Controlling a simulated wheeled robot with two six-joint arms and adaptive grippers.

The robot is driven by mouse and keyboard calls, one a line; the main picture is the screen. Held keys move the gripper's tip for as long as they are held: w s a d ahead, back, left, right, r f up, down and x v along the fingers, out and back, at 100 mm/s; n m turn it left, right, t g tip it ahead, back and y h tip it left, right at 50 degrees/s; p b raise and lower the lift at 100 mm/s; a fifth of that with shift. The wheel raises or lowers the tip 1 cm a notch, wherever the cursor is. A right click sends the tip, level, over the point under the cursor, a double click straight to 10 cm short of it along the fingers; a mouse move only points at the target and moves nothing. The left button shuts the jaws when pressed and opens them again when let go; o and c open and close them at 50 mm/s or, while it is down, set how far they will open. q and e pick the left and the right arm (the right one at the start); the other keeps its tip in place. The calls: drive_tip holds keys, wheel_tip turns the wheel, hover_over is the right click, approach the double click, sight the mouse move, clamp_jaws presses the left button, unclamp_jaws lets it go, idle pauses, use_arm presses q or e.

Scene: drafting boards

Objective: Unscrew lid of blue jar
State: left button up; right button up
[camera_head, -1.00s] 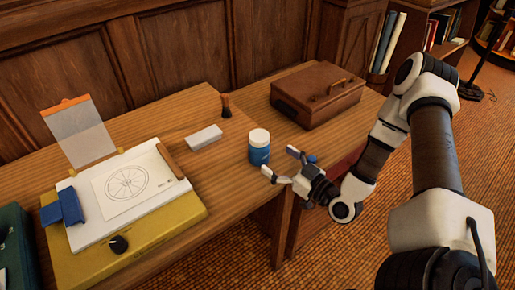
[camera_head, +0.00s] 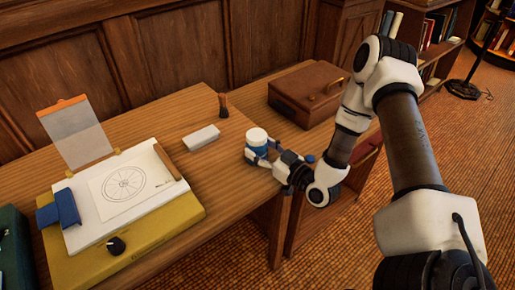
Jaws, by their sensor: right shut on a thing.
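The blue jar (camera_head: 259,152) stands upright near the front edge of the wooden desk, right of centre. Its white lid (camera_head: 257,137) is on top. My right gripper (camera_head: 262,157) reaches in from the right and is shut on the jar's blue body, below the lid. The fingers hide part of the jar's lower side. My left gripper does not show.
A white block (camera_head: 201,137) and a dark brush (camera_head: 223,106) lie behind and left of the jar. A brown case (camera_head: 306,92) sits at the back right. A yellow drafting board (camera_head: 170,232) with a drawing fills the left of the desk (camera_head: 222,191).

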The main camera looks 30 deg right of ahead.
drive_tip(key=p+v, duration=0.4)
drive_tip(key=v, duration=1.4)
drive_tip(key=shift+p, duration=0.4)
drive_tip(key=shift+r, duration=0.1)
drive_tip(key=o, duration=0.6)
clamp_jaws()
